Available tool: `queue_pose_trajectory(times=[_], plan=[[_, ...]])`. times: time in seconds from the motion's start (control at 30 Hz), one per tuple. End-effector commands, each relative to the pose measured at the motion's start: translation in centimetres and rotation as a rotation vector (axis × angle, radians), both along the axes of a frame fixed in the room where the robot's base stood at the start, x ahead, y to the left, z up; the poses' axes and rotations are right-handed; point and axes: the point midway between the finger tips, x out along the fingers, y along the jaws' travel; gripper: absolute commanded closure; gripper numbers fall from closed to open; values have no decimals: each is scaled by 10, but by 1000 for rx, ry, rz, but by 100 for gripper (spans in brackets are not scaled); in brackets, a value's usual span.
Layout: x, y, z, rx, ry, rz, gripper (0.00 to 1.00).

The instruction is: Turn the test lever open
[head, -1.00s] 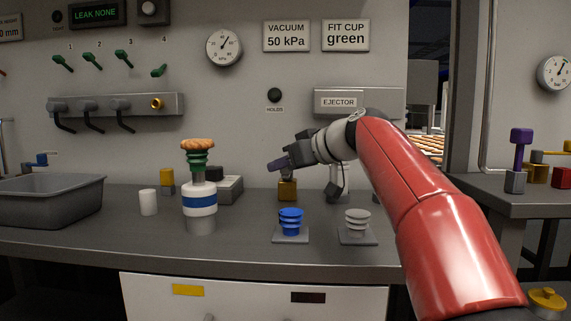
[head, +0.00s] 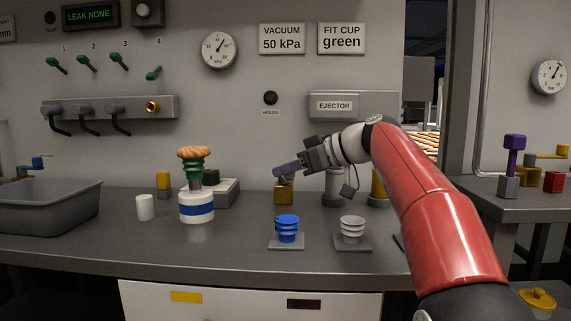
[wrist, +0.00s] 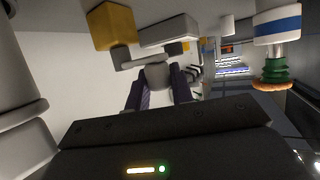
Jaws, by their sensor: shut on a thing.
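The test lever appears to be the grey piece on top of a small brass-yellow block (head: 284,195) at the back of the bench. My gripper (head: 281,171) reaches in from the right, just above that block, with its purple fingers tilted. In the wrist view the two fingers (wrist: 158,92) are shut on the grey rounded lever end (wrist: 157,74). The yellow block (wrist: 111,27) shows beyond them, with a grey bar beside it. The fingers hide part of the lever, so its exact angle is hard to tell.
A white and blue stand (head: 197,212) with a green cup and biscuit is to the left. A blue cup (head: 287,228) and a grey cup (head: 352,229) stand in front. A grey basin (head: 45,207) is far left. A sign reads LEAK NONE (head: 89,15).

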Motion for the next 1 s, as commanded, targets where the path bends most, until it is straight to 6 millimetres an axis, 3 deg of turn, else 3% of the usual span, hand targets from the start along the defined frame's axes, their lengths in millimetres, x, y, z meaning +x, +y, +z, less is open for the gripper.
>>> queue_pose_trajectory(times=[0.17, 0.2, 0.33, 0.67, 1.0], plan=[[0, 0, 0, 2, -3, -4, 100], [0, 0, 0, 2, -3, -4, 73], [0, 0, 0, 2, -1, -4, 56], [-1, -3, 2, 1, -2, -5, 56], [-22, -48, 22, 2, -3, -8, 56]])
